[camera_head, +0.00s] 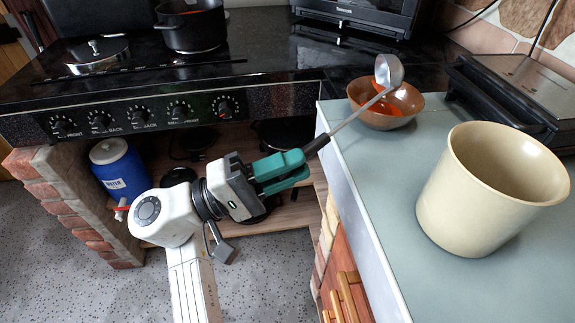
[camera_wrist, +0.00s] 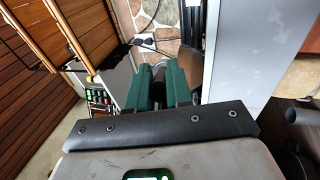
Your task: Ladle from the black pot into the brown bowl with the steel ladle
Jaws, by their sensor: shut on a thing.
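The steel ladle (camera_head: 396,72) reaches up and right from my gripper (camera_head: 304,164) in the head view. My green jaws are shut on its dark handle. The ladle's cup is tilted on its side over the brown bowl (camera_head: 378,122), and orange-red liquid shows at its lip and down in the bowl. The bowl stands on the grey-green counter near its back left edge. The black pot (camera_head: 194,32) stands on the stove at upper left, with some red inside. In the wrist view the green jaws (camera_wrist: 163,76) show; the ladle's cup is not clear there.
A large cream pot (camera_head: 470,215) stands on the counter (camera_head: 370,190) at right. A black appliance (camera_head: 505,100) is behind it, and a black oven (camera_head: 360,12) is at the back. A blue container (camera_head: 122,170) sits below the stove. The counter's near middle is clear.

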